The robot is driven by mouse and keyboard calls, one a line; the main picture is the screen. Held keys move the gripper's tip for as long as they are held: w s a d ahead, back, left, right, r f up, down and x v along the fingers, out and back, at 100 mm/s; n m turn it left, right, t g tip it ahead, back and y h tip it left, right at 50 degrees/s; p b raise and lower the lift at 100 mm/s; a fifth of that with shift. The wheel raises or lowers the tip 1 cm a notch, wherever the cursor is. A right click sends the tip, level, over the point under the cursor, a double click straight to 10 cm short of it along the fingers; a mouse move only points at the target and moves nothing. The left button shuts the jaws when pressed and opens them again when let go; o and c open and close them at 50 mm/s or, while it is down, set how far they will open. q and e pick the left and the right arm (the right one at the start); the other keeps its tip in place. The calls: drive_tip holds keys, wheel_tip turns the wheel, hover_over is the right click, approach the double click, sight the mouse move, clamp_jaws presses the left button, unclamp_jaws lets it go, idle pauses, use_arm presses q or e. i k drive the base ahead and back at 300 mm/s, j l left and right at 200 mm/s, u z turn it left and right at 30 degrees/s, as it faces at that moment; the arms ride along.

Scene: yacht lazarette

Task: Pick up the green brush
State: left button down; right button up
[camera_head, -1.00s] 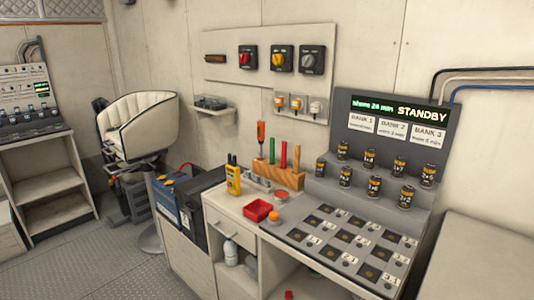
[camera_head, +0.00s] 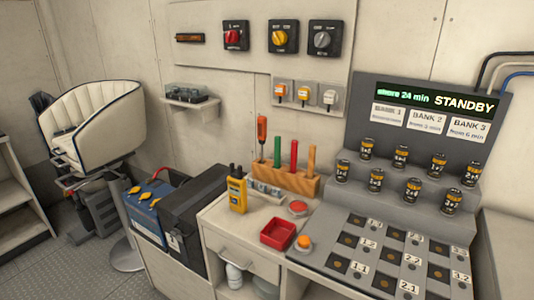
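A wooden block (camera_head: 298,183) stands at the back of the counter against the wall. Several upright tools stand in it. A green handle (camera_head: 277,151), which looks like the green brush, stands upright there, between an orange-handled tool (camera_head: 262,130) and a red stick (camera_head: 293,156). A brown stick (camera_head: 310,160) stands at the right end. The lower end of the green one is hidden in the block. Neither of my grippers is in view.
A yellow radio (camera_head: 237,192), a red tray (camera_head: 278,233) and a red button (camera_head: 298,208) are in front of the block. To the right is a console (camera_head: 421,125) with several small cylinders. A black box (camera_head: 193,218) and a white seat (camera_head: 93,123) are left.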

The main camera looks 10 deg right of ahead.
sight(277, 139)
drive_tip(key=i+j, duration=0.35)
drive_tip(key=i+j+z, duration=0.15)
drive_tip(key=i+j, duration=0.2)
drive_tip(key=j, duration=0.2)
